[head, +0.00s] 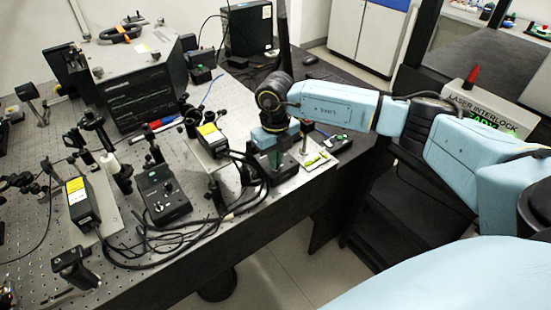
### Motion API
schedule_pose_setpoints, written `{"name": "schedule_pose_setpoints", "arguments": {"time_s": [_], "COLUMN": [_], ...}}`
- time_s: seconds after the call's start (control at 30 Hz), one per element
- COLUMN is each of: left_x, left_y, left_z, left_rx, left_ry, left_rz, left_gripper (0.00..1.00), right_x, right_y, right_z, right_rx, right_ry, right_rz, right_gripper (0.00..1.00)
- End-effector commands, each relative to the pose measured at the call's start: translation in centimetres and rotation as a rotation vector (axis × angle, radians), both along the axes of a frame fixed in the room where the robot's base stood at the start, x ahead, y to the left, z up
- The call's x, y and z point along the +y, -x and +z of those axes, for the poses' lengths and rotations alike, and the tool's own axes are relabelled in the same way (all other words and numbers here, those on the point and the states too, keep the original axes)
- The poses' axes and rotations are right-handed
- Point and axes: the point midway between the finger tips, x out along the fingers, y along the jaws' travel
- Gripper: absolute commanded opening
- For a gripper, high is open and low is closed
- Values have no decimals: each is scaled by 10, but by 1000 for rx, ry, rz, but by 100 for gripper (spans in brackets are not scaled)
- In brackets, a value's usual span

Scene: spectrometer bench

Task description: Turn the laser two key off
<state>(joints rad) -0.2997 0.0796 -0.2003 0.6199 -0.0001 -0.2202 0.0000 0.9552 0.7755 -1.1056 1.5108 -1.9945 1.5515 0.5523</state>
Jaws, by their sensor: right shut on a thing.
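My right gripper (274,160) points down onto a black laser control box (290,172) near the bench's front edge. It is shut on a small part on top of that box, most likely its key. The fingers and wrist hide the key, so its angle cannot be told. A second black control box (165,195) with small knobs stands further left, clear of the gripper. My left gripper is not in view.
Black cables (190,232) loop over the bench between the two boxes. Yellow-labelled laser heads (78,192) and optic mounts crowd the perforated bench top (35,240). A laser interlock sign (485,112) with green lettering stands at right.

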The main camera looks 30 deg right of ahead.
Motion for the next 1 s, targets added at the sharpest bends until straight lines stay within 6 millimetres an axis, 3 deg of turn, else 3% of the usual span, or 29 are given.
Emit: {"name": "schedule_pose_setpoints", "arguments": {"time_s": [0.43,0.47,0.6,1.0], "left_x": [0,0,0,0], "left_y": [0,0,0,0], "left_z": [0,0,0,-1], "left_rx": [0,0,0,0], "left_ry": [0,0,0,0], "left_rz": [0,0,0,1], "left_gripper": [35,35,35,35], "right_x": [-1,-1,0,0], "right_y": [-1,-1,-1,-1], "right_z": [2,2,1,8], "right_rx": [-4,-4,-3,-4], "right_ry": [1,1,1,0], "right_rz": [9,9,8,9], "right_gripper": [0,9,27,28]}}
